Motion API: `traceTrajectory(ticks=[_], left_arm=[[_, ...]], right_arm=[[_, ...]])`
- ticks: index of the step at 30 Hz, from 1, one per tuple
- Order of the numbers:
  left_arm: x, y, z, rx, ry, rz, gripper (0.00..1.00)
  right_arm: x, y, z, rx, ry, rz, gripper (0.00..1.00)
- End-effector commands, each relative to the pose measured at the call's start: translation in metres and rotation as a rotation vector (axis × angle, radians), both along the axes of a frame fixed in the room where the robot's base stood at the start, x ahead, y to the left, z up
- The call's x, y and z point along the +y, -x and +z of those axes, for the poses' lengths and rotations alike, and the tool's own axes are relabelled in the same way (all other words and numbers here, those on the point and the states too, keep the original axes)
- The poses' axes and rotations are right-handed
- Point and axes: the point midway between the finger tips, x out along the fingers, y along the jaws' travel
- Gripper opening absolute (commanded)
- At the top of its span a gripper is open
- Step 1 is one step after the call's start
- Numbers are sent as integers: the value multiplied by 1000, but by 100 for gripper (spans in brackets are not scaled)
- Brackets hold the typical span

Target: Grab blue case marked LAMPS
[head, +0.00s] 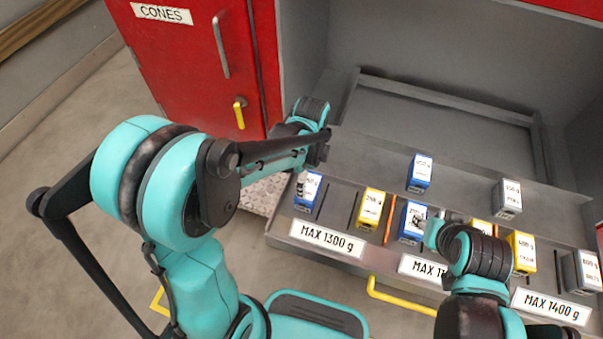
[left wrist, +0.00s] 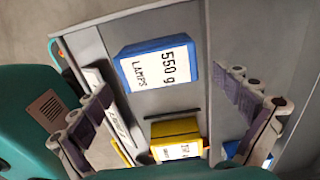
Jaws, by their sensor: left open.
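The blue case marked LAMPS, 550 g (left wrist: 158,65), lies in a grey tray compartment in the left wrist view. It appears to be the leftmost blue case (head: 307,195) in the head view, partly covered by my left gripper. My left gripper (left wrist: 166,108) is open and empty, its two fingers spread wide. The case is beyond the fingertips and not between them. In the head view my left gripper (head: 302,184) is over the left end of the tray. My right gripper (head: 436,232) is beside another blue case (head: 411,220); its fingers are not clear.
A yellow case (head: 370,207) sits beside the blue one, also in the left wrist view (left wrist: 175,128). Blue (head: 420,173) and grey (head: 507,198) cases stand on the ledge behind. The tray (head: 343,250) has dividers and a yellow handle (head: 400,298). A red CONES cabinet (head: 185,60) stands left.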

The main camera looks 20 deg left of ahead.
Motion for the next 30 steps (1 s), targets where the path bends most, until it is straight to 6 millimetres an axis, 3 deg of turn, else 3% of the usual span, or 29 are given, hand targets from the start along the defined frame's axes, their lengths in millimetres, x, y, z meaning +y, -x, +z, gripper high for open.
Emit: traceTrajectory(ticks=[16,24,30], left_arm=[[0,2,-71,-1,0,1,100],[0,2,-73,-1,0,1,100],[0,2,-73,-1,0,2,47]], right_arm=[[0,0,-38,0,0,0,40],[0,0,-37,0,0,0,40],[0,0,-37,0,0,0,40]])
